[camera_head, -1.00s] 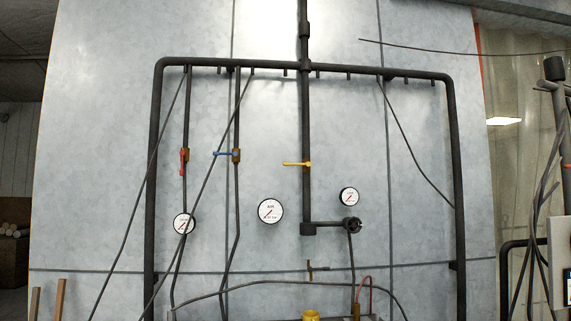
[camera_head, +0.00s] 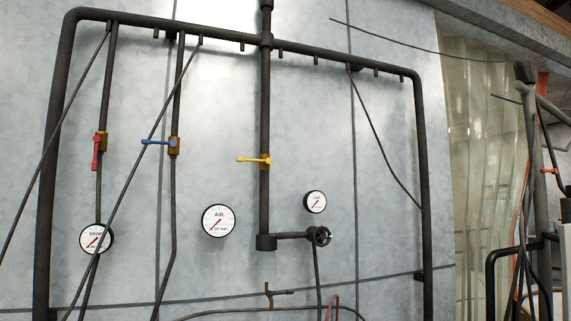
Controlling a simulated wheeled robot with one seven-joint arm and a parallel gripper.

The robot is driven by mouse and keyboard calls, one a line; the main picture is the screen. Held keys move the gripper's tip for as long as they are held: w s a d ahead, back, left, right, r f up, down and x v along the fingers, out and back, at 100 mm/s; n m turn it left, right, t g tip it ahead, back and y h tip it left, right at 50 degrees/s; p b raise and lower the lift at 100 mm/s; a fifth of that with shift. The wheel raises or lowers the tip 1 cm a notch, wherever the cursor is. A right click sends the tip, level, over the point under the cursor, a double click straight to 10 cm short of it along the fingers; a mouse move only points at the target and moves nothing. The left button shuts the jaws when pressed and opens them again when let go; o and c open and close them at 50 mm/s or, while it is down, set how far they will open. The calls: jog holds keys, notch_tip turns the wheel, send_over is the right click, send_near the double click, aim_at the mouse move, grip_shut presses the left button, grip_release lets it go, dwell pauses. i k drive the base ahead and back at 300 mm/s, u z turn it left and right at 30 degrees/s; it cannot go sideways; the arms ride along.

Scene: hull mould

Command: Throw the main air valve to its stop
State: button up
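A yellow lever valve (camera_head: 254,160) sits on the thick central vertical pipe (camera_head: 265,110), its lever lying crosswise to the pipe and pointing left. A blue lever valve (camera_head: 160,143) on a thinner pipe to the left also has its lever crosswise, pointing left. A red lever valve (camera_head: 98,151) further left has its lever along its pipe, pointing down. A gauge marked AIR (camera_head: 218,221) hangs between the blue and yellow valves. No label shows which valve is the main air one. My gripper is not in view.
A dark pipe frame (camera_head: 55,160) surrounds the valves on a grey metal wall. Other gauges (camera_head: 97,238) (camera_head: 315,201), a round handwheel fitting (camera_head: 319,236) and loose slanting hoses (camera_head: 385,140) are near. Stands with cables (camera_head: 530,180) are at right.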

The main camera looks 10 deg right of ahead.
aim_at(269, 161)
jog(key=z, duration=0.05)
jog(key=i, duration=0.85)
jog(key=u, duration=0.35)
